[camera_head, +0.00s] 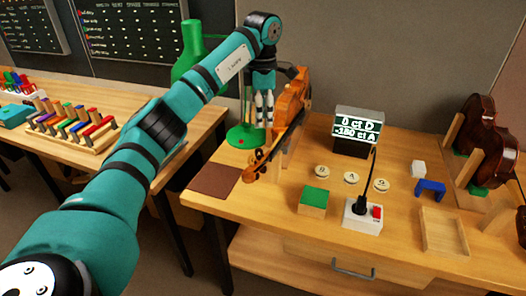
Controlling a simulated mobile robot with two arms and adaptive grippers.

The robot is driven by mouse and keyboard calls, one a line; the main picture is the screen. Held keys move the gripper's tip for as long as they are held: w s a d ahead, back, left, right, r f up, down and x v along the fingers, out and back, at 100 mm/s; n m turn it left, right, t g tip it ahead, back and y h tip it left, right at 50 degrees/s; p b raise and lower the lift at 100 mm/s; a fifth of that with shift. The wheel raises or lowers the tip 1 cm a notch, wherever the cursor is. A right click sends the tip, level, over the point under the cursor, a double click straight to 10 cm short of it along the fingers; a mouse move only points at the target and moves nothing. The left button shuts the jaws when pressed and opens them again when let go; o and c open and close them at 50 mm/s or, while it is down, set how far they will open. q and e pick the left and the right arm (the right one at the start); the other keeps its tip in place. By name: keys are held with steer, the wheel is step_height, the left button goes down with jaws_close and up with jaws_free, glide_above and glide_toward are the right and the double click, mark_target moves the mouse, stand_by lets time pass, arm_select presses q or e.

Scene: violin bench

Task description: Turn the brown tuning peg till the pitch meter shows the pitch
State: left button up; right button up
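An orange-brown violin (289,98) is held in a wooden stand, its neck slanting down toward the front and its scroll (250,172) lowest. Several small tuning pegs (259,155) stick out near the scroll; they are too small to tell which is the brown one. The pitch meter (357,143) behind the violin's right side reads "0 ct D" and "-180 ct A". My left gripper (264,122) points down beside the violin body, above and behind the pegs, its two fingers apart with nothing seen between them. My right gripper is not in view.
Round labelled discs (351,178), a green-topped block (313,198), and a switch box (362,216) with a cable lie in front of the meter. A wooden tray (444,232) and dark violins (483,145) are at right.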

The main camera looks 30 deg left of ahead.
mark_target(259, 154)
arm_select(q)
step_height(259, 154, down, 12)
steer(key=p, duration=0.2)
steer(key=shift+r+p, duration=0.2)
steer(key=shift+p, duration=0.1)
steer(key=shift+c, duration=0.3)
jaws_close()
